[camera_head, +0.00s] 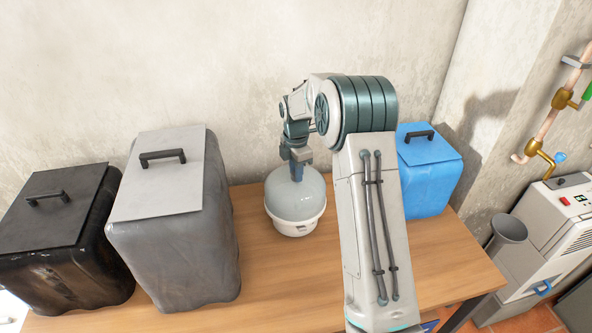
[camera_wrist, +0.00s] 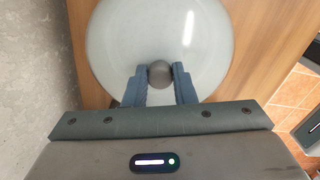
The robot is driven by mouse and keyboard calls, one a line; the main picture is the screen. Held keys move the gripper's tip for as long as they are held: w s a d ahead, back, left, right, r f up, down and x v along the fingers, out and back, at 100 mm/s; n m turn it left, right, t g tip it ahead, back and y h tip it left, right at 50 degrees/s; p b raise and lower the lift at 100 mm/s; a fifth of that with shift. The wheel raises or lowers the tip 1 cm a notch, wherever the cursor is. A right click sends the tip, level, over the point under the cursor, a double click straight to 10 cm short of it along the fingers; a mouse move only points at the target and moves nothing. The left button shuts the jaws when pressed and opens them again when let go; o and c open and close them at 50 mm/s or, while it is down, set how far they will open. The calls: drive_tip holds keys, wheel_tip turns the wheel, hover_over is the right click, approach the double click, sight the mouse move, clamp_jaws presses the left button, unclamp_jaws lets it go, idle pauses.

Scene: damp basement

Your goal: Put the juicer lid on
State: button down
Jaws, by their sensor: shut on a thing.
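The juicer lid (camera_head: 287,200) is a pale, translucent dome. It sits at the top of the white juicer base (camera_head: 296,226) on the wooden table; whether it is fully seated I cannot tell. In the wrist view the lid (camera_wrist: 120,45) fills the top middle, with a round grey knob (camera_wrist: 160,73) at its centre. My gripper (camera_head: 297,173) comes down from above onto the lid. Its blue fingers (camera_wrist: 160,80) are shut on the knob, one on each side. The base is hidden under the lid in the wrist view.
A black lidded container (camera_head: 75,250) and a grey lidded container (camera_head: 175,245) stand left of the juicer on the table (camera_head: 262,290). A blue container (camera_head: 428,180) stands to the right, behind my arm. The wall (camera_head: 230,60) is close behind. Free tabletop lies in front.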

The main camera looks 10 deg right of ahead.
drive_tip(key=shift+f, duration=0.1)
drive_tip(key=c, duration=1.1)
unclamp_jaws()
wheel_tip(320, 180, up, 13)
drive_tip(key=b, duration=0.1)
drive_tip(key=s+r+m+t, duration=0.1)
drive_tip(key=s+r+m, duration=0.45)
drive_tip(key=s, duration=0.35)
drive_tip(key=s+f+m, duration=0.1)
drive_tip(key=s+m, duration=0.4)
drive_tip(key=s, duration=0.3)
drive_tip(key=s+f+m+t, duration=0.1)
drive_tip(key=s+f+m, duration=0.1)
drive_tip(key=s+m, duration=0.3)
drive_tip(key=s+f+m+t, duration=0.1)
drive_tip(key=s+m, duration=0.4)
drive_tip(key=s, duration=0.8)
drive_tip(key=shift+s+a+f+m, duration=0.1)
drive_tip(key=shift+f+m, duration=0.05)
drive_tip(key=shift+f, duration=0.25)
drive_tip(key=shift+s+a+f+m, duration=0.1)
drive_tip(key=shift+f, duration=0.25)
